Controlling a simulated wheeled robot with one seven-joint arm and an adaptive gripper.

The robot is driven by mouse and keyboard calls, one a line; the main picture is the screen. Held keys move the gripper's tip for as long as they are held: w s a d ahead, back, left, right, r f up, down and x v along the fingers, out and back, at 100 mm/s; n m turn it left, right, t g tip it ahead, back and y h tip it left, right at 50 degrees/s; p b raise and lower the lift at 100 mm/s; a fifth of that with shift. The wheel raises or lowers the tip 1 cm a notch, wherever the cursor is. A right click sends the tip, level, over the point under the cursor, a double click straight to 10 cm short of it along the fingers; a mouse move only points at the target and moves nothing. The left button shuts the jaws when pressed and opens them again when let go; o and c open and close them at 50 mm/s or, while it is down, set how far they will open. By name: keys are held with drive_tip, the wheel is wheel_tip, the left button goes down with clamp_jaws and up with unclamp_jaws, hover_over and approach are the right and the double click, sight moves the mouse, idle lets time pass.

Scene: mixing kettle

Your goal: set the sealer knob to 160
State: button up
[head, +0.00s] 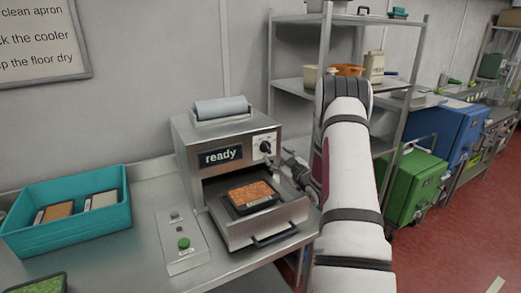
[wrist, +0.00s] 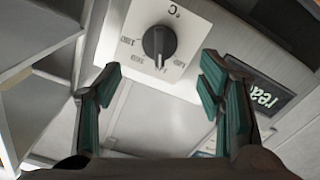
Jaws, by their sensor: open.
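The sealer (head: 225,150) is a steel box with a "ready" display (head: 221,156) and a film roll on top. Its dark knob (head: 265,147) sits on a white dial plate right of the display. In the wrist view the knob (wrist: 158,42) appears upside down, its pale pointer mark toward the picture's bottom. My gripper (head: 288,160) is just right of the sealer's front. In the wrist view my gripper (wrist: 162,76) is open and empty, its teal-padded fingers either side of the knob's line, apart from it.
The sealer's drawer (head: 275,223) is out, holding a black tray of orange food (head: 252,196). A button panel (head: 180,240) and teal bin (head: 70,225) stand left. A steel shelf rack (head: 298,85) stands behind my arm.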

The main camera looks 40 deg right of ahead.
sight(268, 149)
drive_tip(key=b+x, duration=0.3)
drive_tip(key=x, duration=0.3)
drive_tip(key=shift+w, duration=0.1)
drive_tip(key=shift+c, duration=0.2)
clamp_jaws()
